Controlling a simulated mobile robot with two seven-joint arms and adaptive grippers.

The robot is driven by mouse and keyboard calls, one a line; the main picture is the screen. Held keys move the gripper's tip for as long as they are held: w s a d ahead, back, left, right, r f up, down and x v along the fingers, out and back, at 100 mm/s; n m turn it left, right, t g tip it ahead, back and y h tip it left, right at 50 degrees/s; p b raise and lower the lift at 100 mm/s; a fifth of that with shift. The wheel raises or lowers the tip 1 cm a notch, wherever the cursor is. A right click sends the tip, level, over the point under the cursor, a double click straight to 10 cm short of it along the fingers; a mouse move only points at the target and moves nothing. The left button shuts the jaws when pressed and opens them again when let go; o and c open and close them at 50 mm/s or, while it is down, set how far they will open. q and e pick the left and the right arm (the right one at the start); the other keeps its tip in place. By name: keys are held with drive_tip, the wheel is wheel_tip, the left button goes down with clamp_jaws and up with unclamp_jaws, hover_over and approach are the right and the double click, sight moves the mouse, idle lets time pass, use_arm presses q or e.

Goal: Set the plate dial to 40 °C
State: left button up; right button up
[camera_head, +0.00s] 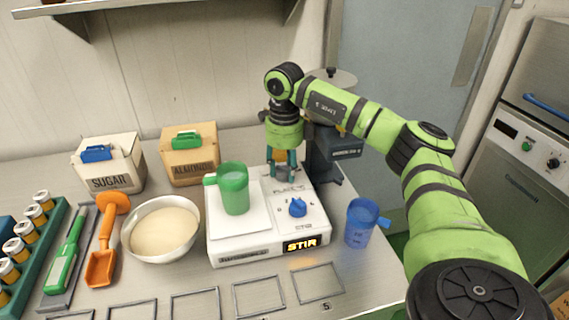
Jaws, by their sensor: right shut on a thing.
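The white hot-plate stirrer (232,246) stands on the table with a green jug (233,188) on its top plate. Lettering that seems to read "PLATE °C" is on its right-hand panel. A blue knob (297,208) sits in front of that lettering, and a lit display (300,244) on the front reads "STIR". My right gripper (283,170) points down at the panel's far end, just behind the lettering. Its fingers are closed around the plate dial there, which they hide. The dial's setting cannot be read. My left gripper is out of view.
A blue jug (362,222) stands right of the stirrer. A bowl of pale contents (160,230), an orange scoop (103,260) and sugar (112,165) and almond boxes (190,152) are to the left. A metal kettle (332,95) stands behind my right arm.

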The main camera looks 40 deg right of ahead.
sight(284, 167)
drive_tip(key=m+p, duration=0.1)
drive_tip(key=m, duration=0.4)
drive_tip(key=shift+f+m+p, duration=0.1)
drive_tip(key=shift+m+p, duration=0.2)
idle(0.4)
drive_tip(key=o, duration=1.2)
drive_tip(key=shift+c, duration=0.2)
drive_tip(key=shift+r, duration=0.25)
wheel_tip(284, 167, up, 12)
drive_tip(key=shift+f, duration=0.2)
